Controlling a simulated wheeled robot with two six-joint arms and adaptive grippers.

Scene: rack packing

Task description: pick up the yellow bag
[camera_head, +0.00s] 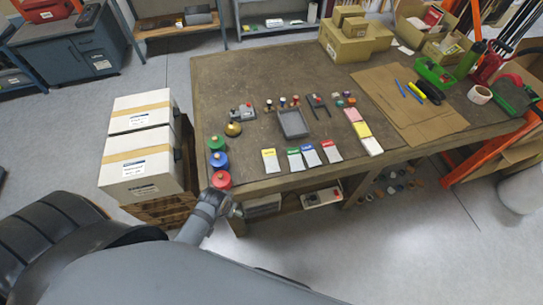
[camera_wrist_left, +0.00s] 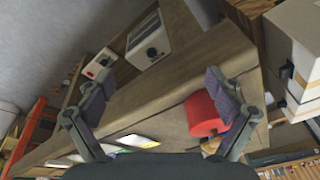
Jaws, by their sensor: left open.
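The yellow bag (camera_head: 270,160) is a small pale bag with a yellow top band. It lies on the workbench (camera_head: 225,95) near its front edge, left of similar bags with green, blue and red bands. My left gripper (camera_head: 236,209) is at the bench's front left corner, beside the red roll, to the left of and nearer than the yellow bag. In the left wrist view my left gripper (camera_wrist_left: 158,92) is open, with nothing between its fingers. Pale bags show low in that view, partly hidden; I cannot tell which is which. My right gripper is not in view.
Red (camera_head: 221,179), blue (camera_head: 218,160) and green (camera_head: 216,143) rolls stand along the bench's left edge. A grey tray (camera_head: 292,123) lies behind the bags. White boxes (camera_head: 140,155) are stacked left of the bench. Bare bench top lies between the rolls and the yellow bag.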

